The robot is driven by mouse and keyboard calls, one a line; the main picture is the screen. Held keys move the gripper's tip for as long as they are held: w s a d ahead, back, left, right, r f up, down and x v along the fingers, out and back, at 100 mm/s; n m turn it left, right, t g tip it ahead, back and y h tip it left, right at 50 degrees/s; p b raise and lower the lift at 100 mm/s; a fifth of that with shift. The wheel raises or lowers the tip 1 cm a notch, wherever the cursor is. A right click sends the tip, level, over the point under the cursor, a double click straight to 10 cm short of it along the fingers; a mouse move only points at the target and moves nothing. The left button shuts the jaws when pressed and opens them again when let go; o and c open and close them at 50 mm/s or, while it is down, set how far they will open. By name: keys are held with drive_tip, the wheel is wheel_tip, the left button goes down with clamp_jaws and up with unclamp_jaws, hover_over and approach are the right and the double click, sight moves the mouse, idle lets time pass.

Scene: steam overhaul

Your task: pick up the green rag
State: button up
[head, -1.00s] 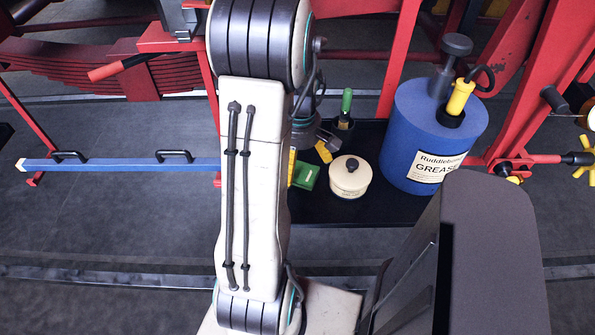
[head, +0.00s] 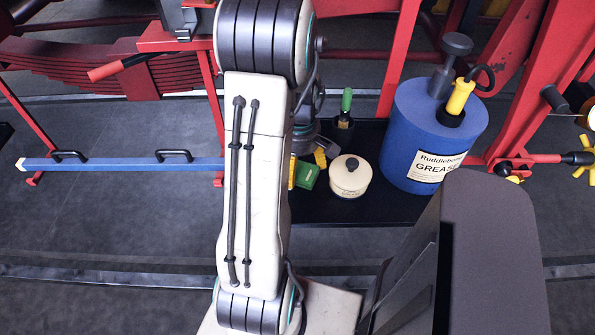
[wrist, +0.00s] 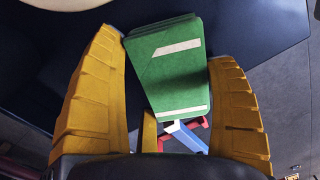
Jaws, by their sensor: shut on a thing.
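The green rag (head: 306,177) is a folded flat stack on the black tray (head: 385,207), left of the cream tin. It shows in the wrist view (wrist: 168,72) with two pale stripes, between the yellow fingers of my gripper (wrist: 166,55). My gripper (head: 306,165) is shut on it. In the head view, my arm hides the rag's left side and much of my gripper. I cannot tell whether the rag is clear of the tray.
The cream tin (head: 350,178) stands close right of the rag. A green-handled tool (head: 346,102) stands behind. The large blue grease drum (head: 425,125) is at the right. Red frame parts (head: 400,60) rise behind the tray. A blue bar (head: 110,164) runs at the left.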

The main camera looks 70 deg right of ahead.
drive_tip(key=shift+c, duration=1.1)
wheel_tip(320, 180, up, 10)
drive_tip(key=shift+r, duration=0.1)
drive_tip(key=w+a+f, duration=0.3)
drive_tip(key=w, duration=0.6)
drive_tip(key=w+a+f, duration=0.2)
drive_tip(key=w+a, duration=0.1)
drive_tip(key=w, duration=0.6)
drive_tip(key=w+a+f, duration=0.3)
drive_tip(key=w, duration=0.6)
drive_tip(key=w+a+f, duration=0.2)
drive_tip(key=w+a, duration=0.2)
drive_tip(key=a, duration=0.4)
drive_tip(key=w+a+f, duration=0.3)
drive_tip(key=w+a, duration=0.1)
drive_tip(key=a, duration=0.4)
drive_tip(key=w+a+f, duration=0.3)
drive_tip(key=w+a, duration=0.1)
drive_tip(key=a, duration=0.4)
drive_tip(key=shift+a+n, duration=0.25)
drive_tip(key=shift+n, duration=0.05)
